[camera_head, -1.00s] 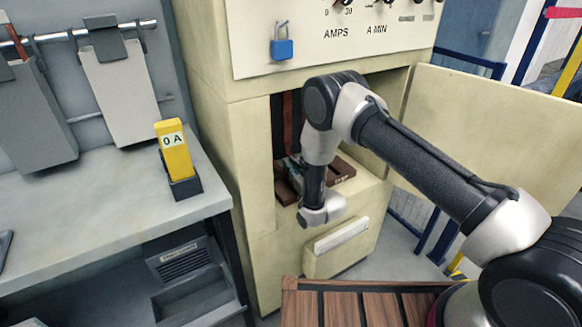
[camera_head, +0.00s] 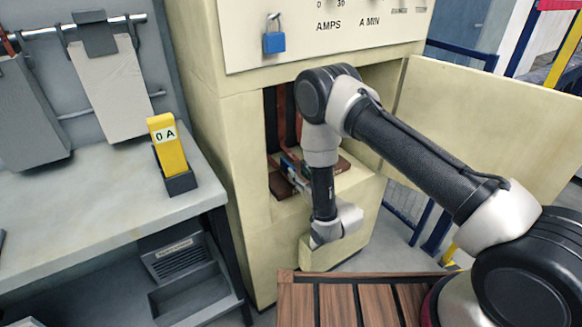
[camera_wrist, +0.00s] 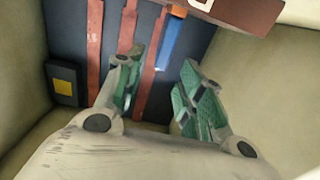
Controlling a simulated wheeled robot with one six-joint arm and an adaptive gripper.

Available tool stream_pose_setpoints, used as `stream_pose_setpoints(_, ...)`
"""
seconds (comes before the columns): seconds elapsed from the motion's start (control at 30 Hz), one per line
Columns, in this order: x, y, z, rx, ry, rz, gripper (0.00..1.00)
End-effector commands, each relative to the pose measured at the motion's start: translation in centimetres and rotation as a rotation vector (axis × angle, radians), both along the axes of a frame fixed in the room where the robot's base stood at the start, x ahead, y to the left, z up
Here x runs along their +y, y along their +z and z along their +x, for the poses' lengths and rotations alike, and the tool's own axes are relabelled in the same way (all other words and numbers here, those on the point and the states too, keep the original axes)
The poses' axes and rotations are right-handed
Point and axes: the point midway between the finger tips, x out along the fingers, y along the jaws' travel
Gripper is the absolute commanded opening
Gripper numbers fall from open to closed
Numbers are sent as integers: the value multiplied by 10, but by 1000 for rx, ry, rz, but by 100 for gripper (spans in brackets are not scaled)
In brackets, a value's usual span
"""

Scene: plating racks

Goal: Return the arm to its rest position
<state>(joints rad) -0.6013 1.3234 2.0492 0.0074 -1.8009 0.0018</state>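My arm reaches across the head view to the open cream cabinet (camera_head: 237,150), with its elbow high and its wrist bent low in front of the opening. My gripper (camera_wrist: 162,72) is open in the wrist view: its two green-padded fingers stand well apart, with nothing between them. In the head view only a small part of it shows, at the cabinet opening and partly hidden by my wrist. Beyond the fingers are upright reddish-brown bars (camera_wrist: 94,40) and a blue strip (camera_wrist: 172,42) against a dark back wall.
The cabinet door (camera_head: 490,130) stands open at the right. A brown block (camera_wrist: 245,14) and a black box with a yellow patch (camera_wrist: 64,84) are inside the cabinet. A blue padlock (camera_head: 274,42) hangs above. Wooden slats (camera_head: 340,300) lie below.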

Motion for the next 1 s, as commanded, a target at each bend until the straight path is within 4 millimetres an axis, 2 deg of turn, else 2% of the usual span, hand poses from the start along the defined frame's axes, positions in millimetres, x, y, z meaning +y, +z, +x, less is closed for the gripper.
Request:
stream_pose_setpoints(0.1, -9, -1, -14, 2, 0, -1, 38)
stream_pose_setpoints(0.27, -14, 0, -22, 0, 0, 0, 38)
stream_pose_setpoints(0.37, -15, 5, -18, 3, -5, -2, 38)
stream_pose_setpoints(0.47, -17, 22, -1, 27, -23, -17, 38)
stream_pose_setpoints(0.6, -30, 66, 35, 103, -71, -62, 38)
stream_pose_setpoints(0.7, -51, 109, 58, 181, -117, -104, 38)
stream_pose_setpoints(0.77, -67, 135, 66, 229, -144, -129, 38)
stream_pose_setpoints(0.87, -97, 177, 70, 312, -188, -167, 38)
stream_pose_setpoints(1.0, -145, 234, 56, 432, -248, -213, 38)
